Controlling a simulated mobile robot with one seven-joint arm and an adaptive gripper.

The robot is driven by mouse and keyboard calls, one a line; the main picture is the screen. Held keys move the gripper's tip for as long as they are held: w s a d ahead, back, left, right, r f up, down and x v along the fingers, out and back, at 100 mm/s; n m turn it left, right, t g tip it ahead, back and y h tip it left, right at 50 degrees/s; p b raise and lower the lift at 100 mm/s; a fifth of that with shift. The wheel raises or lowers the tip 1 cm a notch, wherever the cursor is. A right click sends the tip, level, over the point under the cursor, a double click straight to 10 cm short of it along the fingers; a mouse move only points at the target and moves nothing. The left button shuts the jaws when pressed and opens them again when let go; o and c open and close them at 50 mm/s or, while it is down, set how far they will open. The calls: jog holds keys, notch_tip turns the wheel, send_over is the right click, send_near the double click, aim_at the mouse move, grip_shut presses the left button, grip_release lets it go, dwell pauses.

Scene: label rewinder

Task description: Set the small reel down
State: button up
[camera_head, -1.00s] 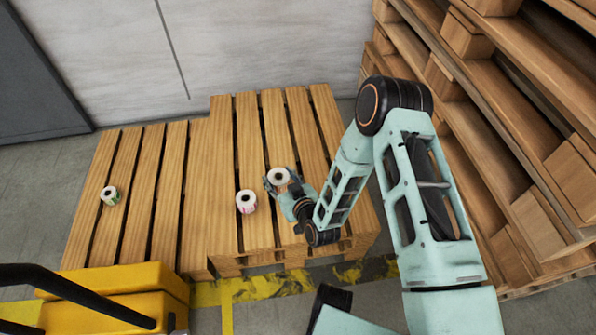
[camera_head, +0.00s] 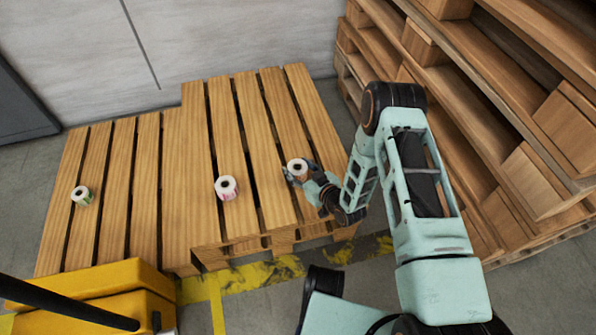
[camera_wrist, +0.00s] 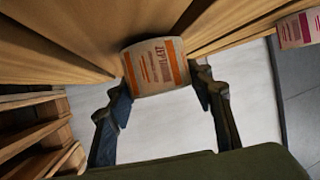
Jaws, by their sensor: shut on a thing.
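A small white reel with an orange-striped label (camera_head: 297,167) is in my gripper (camera_head: 300,174), over the right part of the slatted wooden pallet (camera_head: 226,125). In the wrist view the same reel (camera_wrist: 157,67) sits between the two dark fingers of my gripper (camera_wrist: 160,86), its printed side facing the camera. My gripper is shut on it from the right side. The reel looks upright, with its core hole facing up. I cannot tell whether its underside touches the slats.
A pink-labelled reel (camera_head: 227,188) stands to the left of my gripper; it also shows in the wrist view (camera_wrist: 298,28). A green-labelled reel (camera_head: 82,196) stands far left. Stacked pallets (camera_head: 500,90) rise close on the right. A yellow machine part (camera_head: 100,290) is at front left.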

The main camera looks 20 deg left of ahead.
jog(key=shift+f, duration=0.3)
jog(key=shift+f, duration=0.15)
jog(key=o, duration=1.2)
jog(key=shift+o, duration=0.2)
jog(key=p+v, duration=0.4)
jog(key=v, duration=0.8)
